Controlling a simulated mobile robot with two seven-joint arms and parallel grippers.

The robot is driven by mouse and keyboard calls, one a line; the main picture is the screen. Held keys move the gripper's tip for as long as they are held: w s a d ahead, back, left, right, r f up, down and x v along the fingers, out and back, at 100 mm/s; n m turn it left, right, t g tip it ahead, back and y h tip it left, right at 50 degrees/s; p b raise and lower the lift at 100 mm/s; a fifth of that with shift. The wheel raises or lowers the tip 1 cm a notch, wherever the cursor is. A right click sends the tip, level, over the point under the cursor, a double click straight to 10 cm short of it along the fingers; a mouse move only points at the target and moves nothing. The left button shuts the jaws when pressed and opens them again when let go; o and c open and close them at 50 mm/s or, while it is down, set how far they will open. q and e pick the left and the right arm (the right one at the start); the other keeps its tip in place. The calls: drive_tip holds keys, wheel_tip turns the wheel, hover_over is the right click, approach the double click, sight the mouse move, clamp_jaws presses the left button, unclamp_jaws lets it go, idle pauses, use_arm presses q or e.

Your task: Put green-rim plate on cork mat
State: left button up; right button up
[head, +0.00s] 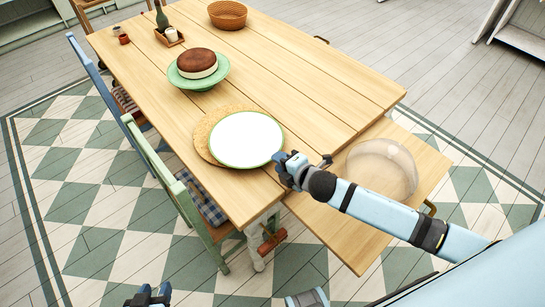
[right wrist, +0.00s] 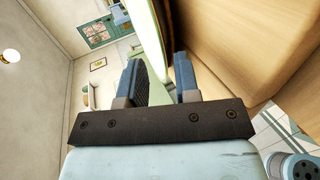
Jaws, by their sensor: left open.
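The white green-rim plate (head: 246,139) lies over the round cork mat (head: 203,142) near the table's front end. It is off-centre to the right, so the mat shows mainly on its left and upper side. My right gripper (head: 306,163) is at the plate's right edge, its fingers apart. In the right wrist view the plate's rim (right wrist: 164,42) shows edge-on beyond and between the spread fingers (right wrist: 160,80); contact is not clear. My left gripper (head: 149,295) is open and empty at the bottom, away from the table.
A green cake stand (head: 198,78) with a brown-topped cake (head: 196,62) stands behind the plate. A clear dome (head: 382,168) sits on the wooden surface at right. A basket (head: 228,14) and bottle (head: 162,18) are at the far end. A green chair (head: 180,195) stands at left.

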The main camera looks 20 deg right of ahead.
drive_tip(key=v, duration=0.7)
drive_tip(key=s+a+f+m+g, duration=0.1)
drive_tip(key=s+a+f+m, duration=0.1)
drive_tip(key=s+f+m, duration=0.2)
drive_tip(key=s+a+f+m+g+h, duration=0.1)
drive_tip(key=s+f+m, duration=0.3)
drive_tip(key=s+m, duration=0.6)
drive_tip(key=a+m, duration=0.1)
drive_tip(key=m, duration=0.4)
drive_tip(key=shift+a+m, duration=0.3)
